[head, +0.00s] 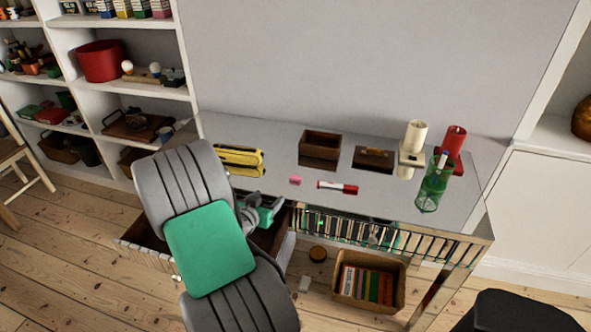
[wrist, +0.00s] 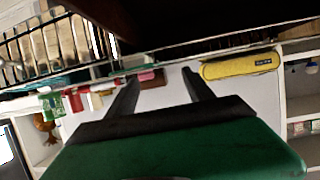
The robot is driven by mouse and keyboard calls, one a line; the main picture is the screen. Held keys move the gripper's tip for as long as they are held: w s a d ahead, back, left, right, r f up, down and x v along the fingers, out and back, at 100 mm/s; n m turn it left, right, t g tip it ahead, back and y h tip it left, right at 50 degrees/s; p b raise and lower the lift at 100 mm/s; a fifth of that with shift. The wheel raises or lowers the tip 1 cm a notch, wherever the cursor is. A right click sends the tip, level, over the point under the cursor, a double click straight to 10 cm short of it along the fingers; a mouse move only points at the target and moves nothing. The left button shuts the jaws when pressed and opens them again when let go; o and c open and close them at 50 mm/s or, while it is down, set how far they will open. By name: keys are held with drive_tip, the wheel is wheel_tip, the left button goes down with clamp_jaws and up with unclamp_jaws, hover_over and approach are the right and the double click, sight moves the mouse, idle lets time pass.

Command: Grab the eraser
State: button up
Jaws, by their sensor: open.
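The eraser is a small pink block (head: 295,180) lying on the reflective desk top, left of a red and white marker (head: 337,187). A pink patch that looks like it (wrist: 147,76) shows between my fingers in the wrist view, beyond their tips. My gripper (wrist: 160,82) has its two dark fingers spread apart with nothing between them. In the head view my arm hides most of the gripper, which is low at the desk's front left, by an open drawer (head: 270,237), apart from the eraser.
A yellow pencil case (head: 238,160) lies left of the eraser, also showing in the wrist view (wrist: 238,66). A wooden box (head: 320,146), a brown block (head: 374,158), candles and a green mesh cup (head: 434,185) stand behind and right. A crate of books (head: 343,290) sits under the desk.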

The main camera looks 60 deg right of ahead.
drive_tip(key=h, duration=0.2)
approach(295, 179)
drive_tip(key=shift+d+f+t+p, duration=0.15)
drive_tip(key=shift+d+t+p, duration=0.15)
drive_tip(key=shift+t+p, duration=0.1)
drive_tip(key=shift+s+d, duration=0.15)
drive_tip(key=shift+d, duration=0.15)
drive_tip(key=p+x, duration=0.3)
drive_tip(key=x, duration=0.4)
drive_tip(key=shift+d, duration=0.3)
clamp_jaws()
